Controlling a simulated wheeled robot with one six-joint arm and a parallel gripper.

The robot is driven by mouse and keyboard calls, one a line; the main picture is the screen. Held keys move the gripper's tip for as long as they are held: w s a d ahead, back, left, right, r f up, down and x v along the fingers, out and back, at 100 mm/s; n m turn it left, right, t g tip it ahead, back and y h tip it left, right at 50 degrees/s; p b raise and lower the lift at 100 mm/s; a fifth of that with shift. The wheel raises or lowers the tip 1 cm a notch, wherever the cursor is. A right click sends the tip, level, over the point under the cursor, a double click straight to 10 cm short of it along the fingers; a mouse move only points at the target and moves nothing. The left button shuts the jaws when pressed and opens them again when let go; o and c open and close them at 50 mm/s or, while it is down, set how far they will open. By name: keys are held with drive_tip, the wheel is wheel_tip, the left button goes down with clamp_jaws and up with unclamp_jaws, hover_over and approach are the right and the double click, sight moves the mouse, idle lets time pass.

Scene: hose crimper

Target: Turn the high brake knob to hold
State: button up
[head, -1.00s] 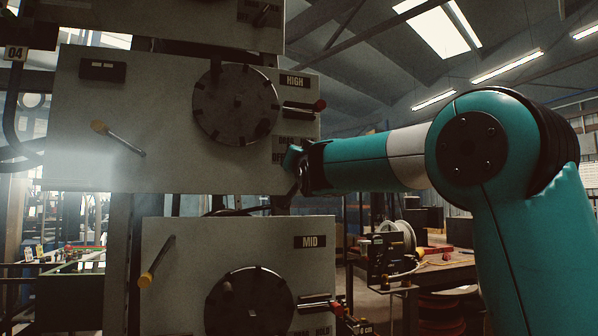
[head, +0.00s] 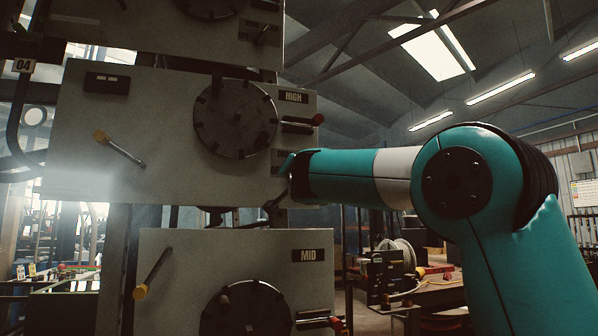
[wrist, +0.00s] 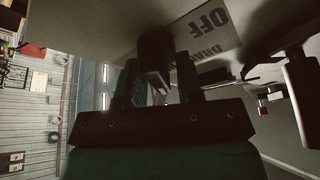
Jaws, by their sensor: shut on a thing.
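The high panel (head: 160,150) carries the HIGH label (head: 293,96). The high brake knob (wrist: 154,62) shows in the wrist view as a dark block between my fingers. My gripper (head: 287,178) is shut on it at the panel's lower right edge. In the head view my gripper hides the knob. A pale label (wrist: 209,20) beside the knob reads OFF, with DRAG partly visible. The HOLD mark is not readable, and I cannot tell which mark the knob points to.
A dark round disc (head: 235,118) and a red-tipped lever (head: 302,122) are left of and above my gripper. The MID panel (head: 190,270) stands below, with a yellow-tipped lever (head: 150,272). A cable reel (head: 395,260) sits on a bench at the right.

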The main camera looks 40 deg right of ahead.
drive_tip(key=o, duration=0.6)
drive_tip(key=b+v, duration=0.6)
drive_tip(key=v, duration=1.1)
drive_tip(key=shift+f, duration=0.15)
drive_tip(key=shift+s+a, duration=0.1)
